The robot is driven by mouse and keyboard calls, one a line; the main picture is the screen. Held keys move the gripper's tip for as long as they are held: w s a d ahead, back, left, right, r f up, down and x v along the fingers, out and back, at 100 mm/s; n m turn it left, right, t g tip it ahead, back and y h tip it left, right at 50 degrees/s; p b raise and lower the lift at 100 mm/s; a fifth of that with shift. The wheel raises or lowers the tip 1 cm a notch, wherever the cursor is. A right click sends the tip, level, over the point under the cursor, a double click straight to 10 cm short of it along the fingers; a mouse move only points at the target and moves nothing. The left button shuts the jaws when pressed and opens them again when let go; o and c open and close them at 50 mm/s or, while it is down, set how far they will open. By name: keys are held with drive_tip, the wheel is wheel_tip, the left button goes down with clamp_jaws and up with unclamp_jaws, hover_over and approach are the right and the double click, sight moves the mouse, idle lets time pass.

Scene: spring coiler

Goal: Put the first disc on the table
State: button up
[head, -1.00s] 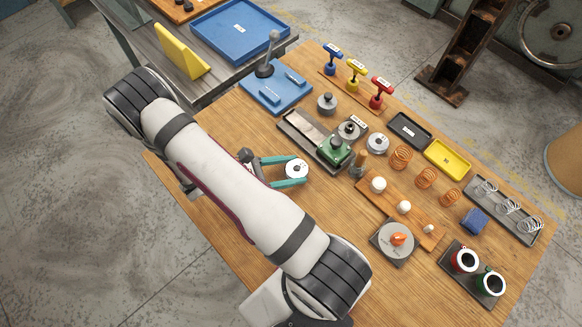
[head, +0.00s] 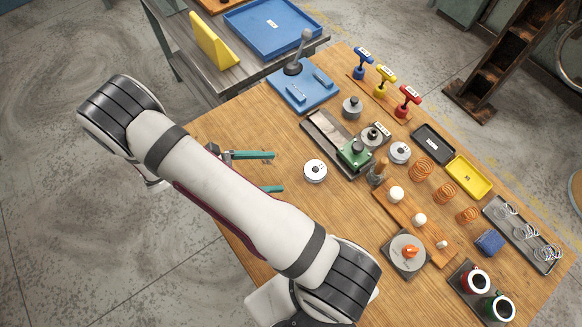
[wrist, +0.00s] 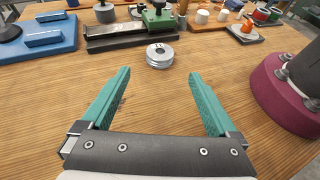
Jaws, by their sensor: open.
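A silver disc (head: 315,171) with a pale top and a dark centre lies flat on the bare wood of the table (head: 258,133). In the wrist view the same disc (wrist: 160,56) stands beyond the fingertips, apart from them. My gripper (head: 275,172) is open and empty, with its teal fingers pointing at the disc from its left. In the wrist view my gripper (wrist: 160,75) has its fingers spread wide with bare wood between them. Other silver discs, one on the table (head: 352,107) and another (head: 400,152), sit farther back near the green-topped fixture.
A green-blocked fixture (head: 354,152) stands just beyond the disc. A blue base with a lever (head: 304,92) is at the back left. Wooden pegs, orange springs and trays crowd the right side. Wood around my fingers is clear.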

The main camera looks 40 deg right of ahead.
drive_tip(key=shift+w+a+r, duration=0.15)
drive_tip(key=shift+a+r, duration=0.15)
drive_tip(key=shift+a, duration=0.1)
drive_tip(key=s+a+r+m+y, duration=0.2)
drive_tip(key=s+r+m+y, duration=0.5)
drive_tip(key=r+m, duration=0.3)
wheel_tip(320, 180, up, 3)
drive_tip(key=shift+a+f+y, duration=0.2)
drive_tip(key=shift+y, duration=0.4)
drive_tip(key=shift+o, duration=0.5)
drive_tip(key=s+a+r+m+t+y, duration=0.4)
drive_tip(key=s+a+m+t+y, duration=0.1)
drive_tip(key=m, duration=0.3)
drive_tip(key=shift+s+a+r+m+y, duration=0.3)
drive_tip(key=shift+s+r+y, duration=0.15)
drive_tip(key=shift+s, duration=0.45)
drive_tip(key=shift+s+a, duration=0.1)
drive_tip(key=shift+a, duration=0.1)
